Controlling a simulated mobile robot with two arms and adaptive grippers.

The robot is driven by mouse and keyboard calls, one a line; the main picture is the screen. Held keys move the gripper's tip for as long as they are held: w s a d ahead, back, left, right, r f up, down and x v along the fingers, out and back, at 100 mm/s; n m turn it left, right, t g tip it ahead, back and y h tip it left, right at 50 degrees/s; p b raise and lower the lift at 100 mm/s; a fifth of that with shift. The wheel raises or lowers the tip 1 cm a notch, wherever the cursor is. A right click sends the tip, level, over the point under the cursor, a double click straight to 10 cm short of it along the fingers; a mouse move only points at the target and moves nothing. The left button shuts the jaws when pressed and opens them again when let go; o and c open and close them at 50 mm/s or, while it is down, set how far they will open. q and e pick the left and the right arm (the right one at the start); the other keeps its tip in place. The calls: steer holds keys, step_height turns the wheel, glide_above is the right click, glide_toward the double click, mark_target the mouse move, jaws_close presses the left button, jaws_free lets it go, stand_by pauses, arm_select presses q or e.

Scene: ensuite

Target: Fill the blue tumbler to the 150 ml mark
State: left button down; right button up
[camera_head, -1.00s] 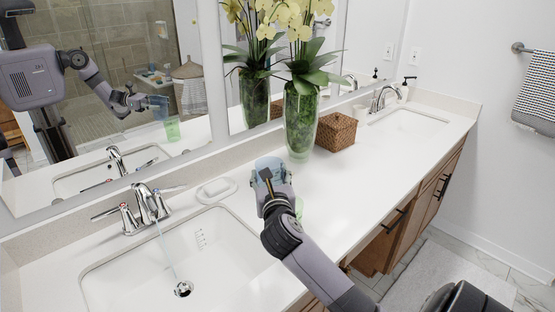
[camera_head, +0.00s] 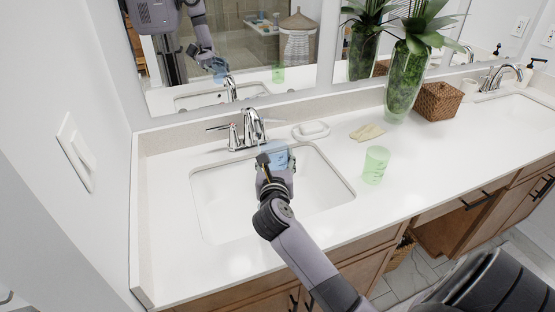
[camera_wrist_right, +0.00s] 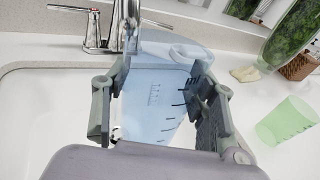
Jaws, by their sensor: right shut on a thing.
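The blue tumbler (camera_head: 275,157) is translucent and in my right gripper (camera_head: 272,172), over the sink basin (camera_head: 318,190) close to the chrome faucet (camera_head: 252,128). In the right wrist view the tumbler (camera_wrist_right: 150,105) sits between the fingers of the right gripper (camera_wrist_right: 160,115), with dark marks along its right side. The faucet (camera_wrist_right: 122,30) stands behind it there, its spout partly hidden by the tumbler. I cannot make out a water stream or a water level in the tumbler. My left gripper is not in view.
A green tumbler (camera_head: 375,165) stands on the counter right of the sink. A white soap dish (camera_head: 311,131) and tan cloth-like item (camera_head: 367,132) lie behind it. A plant vase (camera_head: 408,85) and wicker basket (camera_head: 437,101) stand farther right. The counter's front right is clear.

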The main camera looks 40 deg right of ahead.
steer(key=w+d+f+b, duration=0.1)
steer(key=w+f+b, duration=0.3)
steer(key=f+b, duration=0.4)
steer(key=shift+w+f, duration=0.25)
steer(key=shift+w, duration=0.05)
stand_by(0.6)
steer(key=w+d+r+b, duration=0.1)
steer(key=w+d+b, duration=0.1)
steer(key=w, duration=0.5)
steer(key=shift+d+r, duration=0.2)
steer(key=shift+r, duration=0.1)
steer(key=shift+s+d+r, duration=0.1)
steer(key=shift+d+r, duration=0.05)
stand_by(1.2)
steer(key=shift+f, duration=0.25)
stand_by(3.7)
